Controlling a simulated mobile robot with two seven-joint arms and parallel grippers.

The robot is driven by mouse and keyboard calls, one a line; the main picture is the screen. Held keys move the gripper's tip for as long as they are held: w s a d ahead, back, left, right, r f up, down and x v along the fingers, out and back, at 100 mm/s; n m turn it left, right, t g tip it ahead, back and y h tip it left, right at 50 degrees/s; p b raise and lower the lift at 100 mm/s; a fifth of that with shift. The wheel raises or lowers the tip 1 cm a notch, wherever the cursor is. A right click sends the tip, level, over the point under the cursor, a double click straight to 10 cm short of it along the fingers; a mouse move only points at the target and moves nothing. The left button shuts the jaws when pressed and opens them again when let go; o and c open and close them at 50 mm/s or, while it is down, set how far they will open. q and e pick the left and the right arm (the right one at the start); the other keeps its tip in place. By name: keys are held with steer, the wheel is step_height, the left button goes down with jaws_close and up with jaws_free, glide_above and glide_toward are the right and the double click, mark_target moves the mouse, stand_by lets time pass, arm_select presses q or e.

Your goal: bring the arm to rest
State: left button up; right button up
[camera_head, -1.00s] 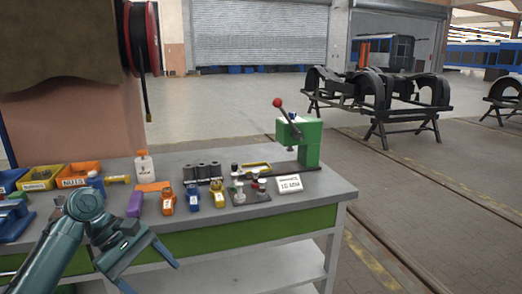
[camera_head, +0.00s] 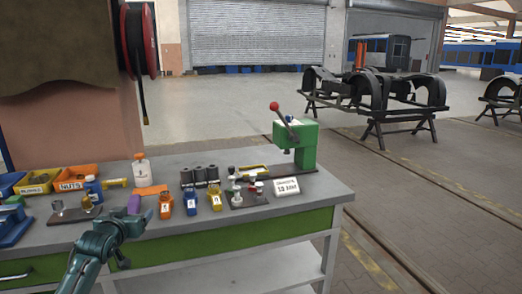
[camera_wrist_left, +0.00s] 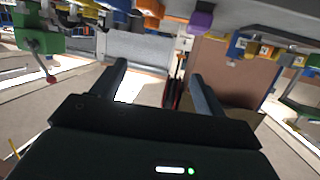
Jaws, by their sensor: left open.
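My left arm comes in from the bottom left of the head view. Its gripper (camera_head: 128,244) is over the front edge of the workbench (camera_head: 245,219), seen foreshortened and partly behind my own wrist. In the left wrist view the two dark fingers of the gripper (camera_wrist_left: 158,72) stand wide apart with nothing between them. The wrist view looks upside down, with the bench edge and its items along the top. My right gripper is not in view.
On the bench stand a green press (camera_head: 304,145) with a red-knobbed lever, a white bottle (camera_head: 140,172), a purple block (camera_head: 134,203), a white label card (camera_head: 286,187) and an orange nuts bin (camera_head: 75,178). Open floor lies right of the bench, with black bogie frames (camera_head: 375,95) beyond.

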arm_select(q)
steer(key=s+d+f+m+g+h, duration=0.1)
steer(key=s+d+f+m+h, duration=0.1)
steer(key=s+d+f, duration=0.65)
steer(key=s+d+f+m+g+h, duration=0.1)
steer(key=s+d+f+m, duration=0.3)
steer(key=s+f, duration=0.65)
steer(key=s+d+f+n+g+h, duration=0.1)
steer(key=s+d, duration=0.3)
steer(key=s, duration=0.6)
steer(key=s+d+f+n+g, duration=0.1)
steer(key=s+d, duration=0.3)
steer(key=s, duration=0.6)
steer(key=shift+d+f+h, duration=0.25)
steer(key=shift+f+h, duration=0.15)
steer(key=shift+f, duration=0.5)
